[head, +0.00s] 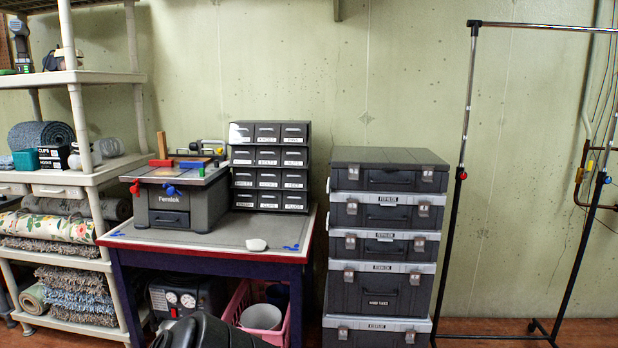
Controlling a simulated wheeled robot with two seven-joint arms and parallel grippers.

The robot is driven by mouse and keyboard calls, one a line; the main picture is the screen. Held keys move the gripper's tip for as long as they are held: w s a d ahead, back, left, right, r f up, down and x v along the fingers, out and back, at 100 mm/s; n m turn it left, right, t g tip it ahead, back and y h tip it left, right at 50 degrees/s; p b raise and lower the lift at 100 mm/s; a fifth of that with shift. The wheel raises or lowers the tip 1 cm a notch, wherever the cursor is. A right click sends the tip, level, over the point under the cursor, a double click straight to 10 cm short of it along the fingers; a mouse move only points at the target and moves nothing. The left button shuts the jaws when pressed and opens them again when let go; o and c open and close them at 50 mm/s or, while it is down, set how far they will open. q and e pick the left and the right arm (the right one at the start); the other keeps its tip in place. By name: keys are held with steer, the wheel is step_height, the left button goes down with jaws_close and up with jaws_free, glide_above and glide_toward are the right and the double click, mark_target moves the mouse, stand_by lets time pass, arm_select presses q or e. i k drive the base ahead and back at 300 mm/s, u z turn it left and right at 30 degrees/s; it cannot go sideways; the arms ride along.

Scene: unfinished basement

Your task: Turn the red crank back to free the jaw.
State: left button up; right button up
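A grey bench machine (178,205) marked with a brand name stands on the table against the wall. A small red crank (134,187) sticks out at the left of its front, below the top plate. A blue crank (170,189) sits to the right of it. On the top plate are a red piece (161,163), an upright wooden piece (162,145) and a blue piece (192,164). Which of these is the jaw, and whether it grips anything, is too small to tell. Neither of my grippers is in view.
The table (215,238) has a grey top with bare room at front right, where a white object (257,245) lies. A drawer cabinet (270,165) stands beside the machine. Shelves (75,180) are at left, stacked cases (385,250) at right, a pink basket (236,302) below.

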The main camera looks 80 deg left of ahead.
mark_target(135, 188)
steer(key=u, duration=3.65)
steer(key=i, duration=1.4)
steer(key=z, duration=0.15)
